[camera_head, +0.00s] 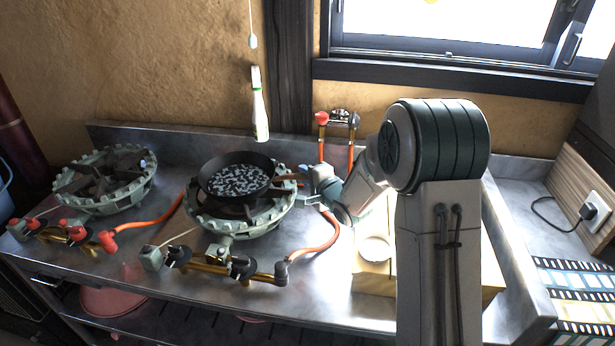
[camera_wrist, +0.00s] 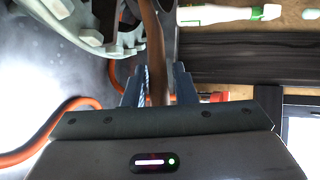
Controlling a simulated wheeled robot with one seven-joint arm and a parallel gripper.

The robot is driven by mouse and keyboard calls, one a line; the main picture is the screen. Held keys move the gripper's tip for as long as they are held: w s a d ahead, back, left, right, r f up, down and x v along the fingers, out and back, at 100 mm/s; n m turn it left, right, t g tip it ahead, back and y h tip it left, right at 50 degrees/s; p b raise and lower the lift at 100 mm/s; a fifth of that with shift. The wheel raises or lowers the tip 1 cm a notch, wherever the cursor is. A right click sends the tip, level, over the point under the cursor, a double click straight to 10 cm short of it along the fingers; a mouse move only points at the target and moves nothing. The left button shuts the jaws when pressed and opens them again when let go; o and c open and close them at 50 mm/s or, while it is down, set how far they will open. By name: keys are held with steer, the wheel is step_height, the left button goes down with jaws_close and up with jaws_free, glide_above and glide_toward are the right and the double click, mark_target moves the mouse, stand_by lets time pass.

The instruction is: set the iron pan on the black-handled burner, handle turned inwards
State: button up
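The iron pan (camera_head: 237,180) is dark, with black-and-white speckles inside. It is over the right burner (camera_head: 205,221), which has black knob handles (camera_head: 178,256); I cannot tell whether its base touches the supports. Its brown handle (camera_head: 287,177) points right, and also shows in the wrist view (camera_wrist: 157,55). My gripper (camera_head: 302,177) reaches the handle from the right. In the wrist view its two fingers (camera_wrist: 160,88) lie close on either side of the handle, with no clear gap. The burner's pale green rim (camera_wrist: 85,30) shows at the upper left there.
A left burner (camera_head: 105,180) with red knobs (camera_head: 76,233) is empty. Orange hoses (camera_head: 318,243) run over the steel counter. A white-green bottle-shaped thing (camera_head: 259,108) hangs behind the pan. A pale box (camera_head: 373,272) stands beside my arm.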

steer(key=shift+o, duration=0.8)
steer(key=s+d+r+n+g+h, duration=0.2)
steer(key=s+d+n+h, duration=0.15)
steer(key=s+d, duration=0.5)
steer(key=s+d+r+n+g+h, duration=0.2)
steer(key=s+d+n+g+h, duration=0.3)
steer(key=s, duration=0.7)
steer(key=s+r+n+g+y, duration=0.1)
steer(key=s+n+g, duration=0.3)
steer(key=s, duration=1.2)
steer(key=shift+s, duration=0.35)
steer(key=shift+r, duration=0.1)
